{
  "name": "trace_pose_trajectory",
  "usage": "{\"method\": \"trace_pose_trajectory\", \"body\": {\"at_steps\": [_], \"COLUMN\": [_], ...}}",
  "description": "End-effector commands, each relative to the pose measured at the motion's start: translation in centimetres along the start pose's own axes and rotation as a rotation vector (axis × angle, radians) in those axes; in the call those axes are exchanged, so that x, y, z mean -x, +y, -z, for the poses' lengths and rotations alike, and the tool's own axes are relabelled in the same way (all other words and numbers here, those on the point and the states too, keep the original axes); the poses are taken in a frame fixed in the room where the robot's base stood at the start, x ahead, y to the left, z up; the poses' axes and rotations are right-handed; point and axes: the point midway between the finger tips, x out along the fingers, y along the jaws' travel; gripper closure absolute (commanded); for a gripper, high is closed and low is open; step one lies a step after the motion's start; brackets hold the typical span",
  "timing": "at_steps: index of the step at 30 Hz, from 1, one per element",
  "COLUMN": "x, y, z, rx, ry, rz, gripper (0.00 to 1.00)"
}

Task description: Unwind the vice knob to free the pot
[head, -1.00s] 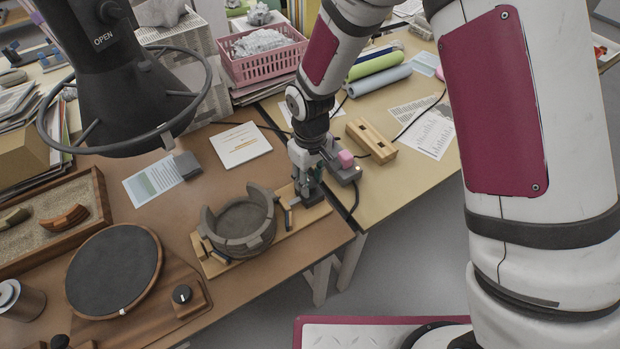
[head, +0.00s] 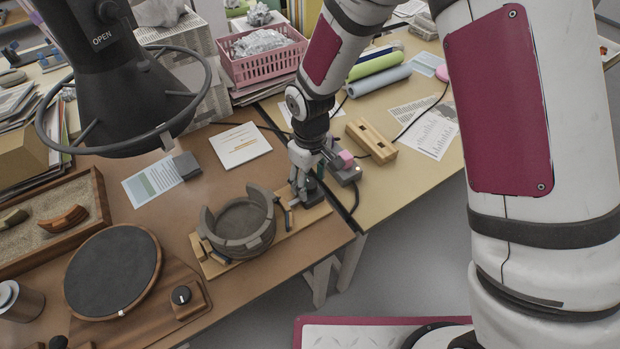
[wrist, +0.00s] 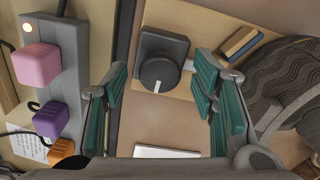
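In the wrist view, the patterned pot wall (wrist: 285,85) shows at the right, beside a jaw block (wrist: 240,42). My gripper (head: 308,200) is over the board's right end. In the wrist view, my gripper (wrist: 160,95) is open, its teal-padded fingers apart on either side of the knob, with visible gaps.
A grey power strip (wrist: 62,85) with pink, purple and orange plugs lies just left in the wrist view. A slotted wooden block (head: 371,139) is on the right table.

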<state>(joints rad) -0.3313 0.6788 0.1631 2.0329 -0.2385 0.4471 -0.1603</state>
Motion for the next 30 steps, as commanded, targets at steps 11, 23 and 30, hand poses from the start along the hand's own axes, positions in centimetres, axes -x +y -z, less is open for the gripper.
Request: {"method": "trace_pose_trajectory", "body": {"at_steps": [11,23,30], "x": [1.6,9.3,11.7], "y": [0.1,0.1,0.0], "z": [0.1,0.1,0.0], "rx": [-0.001,-0.002,0.0], "ry": [0.003,0.004,0.001], "rz": [-0.001,-0.002,-0.001], "gripper": [0.47,0.47,0.47]}}
